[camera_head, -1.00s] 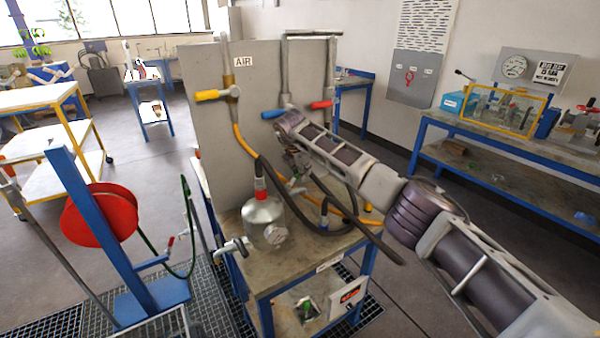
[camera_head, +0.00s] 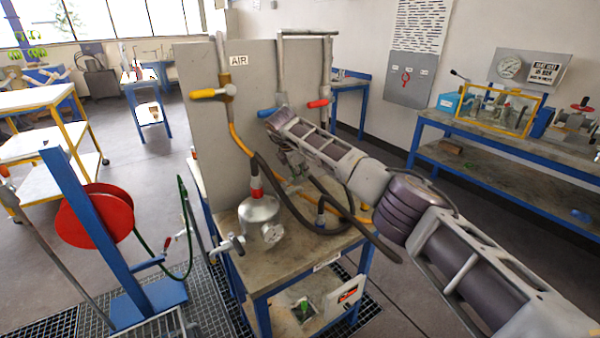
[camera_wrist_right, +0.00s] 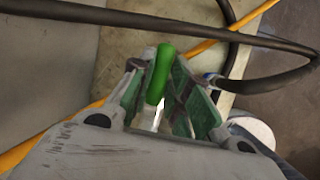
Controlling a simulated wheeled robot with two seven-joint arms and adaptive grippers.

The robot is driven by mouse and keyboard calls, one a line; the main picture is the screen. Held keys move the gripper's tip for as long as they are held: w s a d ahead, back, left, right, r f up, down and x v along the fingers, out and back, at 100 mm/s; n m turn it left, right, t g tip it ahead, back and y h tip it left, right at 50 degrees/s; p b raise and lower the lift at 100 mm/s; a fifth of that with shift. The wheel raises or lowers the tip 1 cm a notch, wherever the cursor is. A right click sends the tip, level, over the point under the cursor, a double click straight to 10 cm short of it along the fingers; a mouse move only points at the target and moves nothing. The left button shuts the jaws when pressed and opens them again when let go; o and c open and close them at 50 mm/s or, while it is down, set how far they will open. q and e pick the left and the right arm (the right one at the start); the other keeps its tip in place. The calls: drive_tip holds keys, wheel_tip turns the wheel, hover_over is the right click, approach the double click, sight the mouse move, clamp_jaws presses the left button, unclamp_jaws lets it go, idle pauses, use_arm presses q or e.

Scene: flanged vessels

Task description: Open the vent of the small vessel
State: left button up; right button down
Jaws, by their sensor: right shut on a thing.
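A silver vessel (camera_head: 260,222) with a red fitting on top stands on the bench; I cannot tell whether it is the small vessel. My right gripper (camera_head: 297,178) is low over the bench, behind and to the right of that vessel, and its fingertips are hard to make out in the head view. In the right wrist view, my right gripper (camera_wrist_right: 163,92) is shut on a green handle (camera_wrist_right: 160,75), which stands between its two fingers. A thin pale stem shows below the handle. What the stem joins is hidden by the gripper. My left gripper is not in view.
A grey panel (camera_head: 205,140) with yellow, blue and red valve handles stands behind the vessel. A black hose (camera_head: 350,238) and a yellow hose (camera_head: 240,140) run close around my right gripper. A red reel (camera_head: 95,216) on a blue post stands at left.

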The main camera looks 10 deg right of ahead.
drive_tip(key=c, duration=1.3)
unclamp_jaws()
drive_tip(key=shift+c, duration=0.2)
drive_tip(key=v, duration=1.2)
drive_tip(key=shift+a, duration=0.1)
